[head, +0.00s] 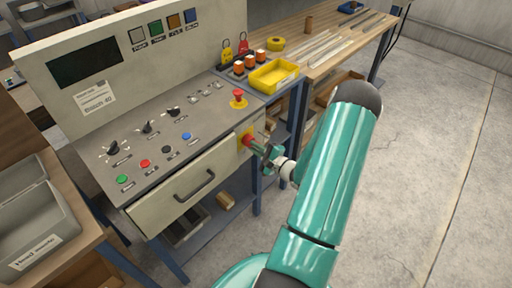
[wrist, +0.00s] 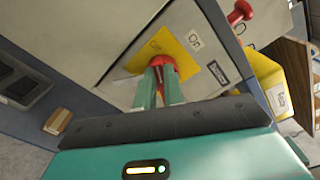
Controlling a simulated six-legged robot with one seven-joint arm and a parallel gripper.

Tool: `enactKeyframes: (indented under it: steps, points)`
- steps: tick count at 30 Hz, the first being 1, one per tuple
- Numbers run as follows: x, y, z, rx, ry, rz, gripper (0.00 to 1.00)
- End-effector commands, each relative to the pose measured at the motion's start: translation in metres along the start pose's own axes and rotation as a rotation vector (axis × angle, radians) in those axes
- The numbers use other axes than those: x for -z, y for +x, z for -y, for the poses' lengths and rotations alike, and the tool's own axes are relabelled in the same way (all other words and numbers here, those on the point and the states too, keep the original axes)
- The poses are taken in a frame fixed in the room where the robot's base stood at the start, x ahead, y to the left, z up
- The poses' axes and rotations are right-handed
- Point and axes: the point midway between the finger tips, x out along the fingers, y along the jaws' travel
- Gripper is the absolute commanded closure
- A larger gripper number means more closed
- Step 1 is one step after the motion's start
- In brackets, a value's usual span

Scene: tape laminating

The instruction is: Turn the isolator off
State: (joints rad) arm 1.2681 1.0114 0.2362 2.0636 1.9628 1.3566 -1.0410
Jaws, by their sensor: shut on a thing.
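My gripper (head: 254,145) reaches the handle from the right. In the wrist view its two green fingers (wrist: 160,82) are closed around the red handle, covering part of it. The handle's exact angle is hard to tell behind the fingers.
A red emergency-stop button (head: 238,94) stands on the console top above the isolator, near a yellow bin (head: 273,76). A drawer with a dark handle (head: 195,187) is on the console front. A wooden workbench (head: 345,38) stands behind. The floor at right is clear.

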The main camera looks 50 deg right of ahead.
Motion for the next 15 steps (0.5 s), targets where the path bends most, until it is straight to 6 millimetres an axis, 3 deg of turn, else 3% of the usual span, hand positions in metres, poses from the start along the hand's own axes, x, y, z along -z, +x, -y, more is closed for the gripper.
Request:
enactKeyframes:
  steps: [15]
  points:
    - [0.0010,-0.0010,-0.0078,-0.001,-0.421,-0.003,1.00]
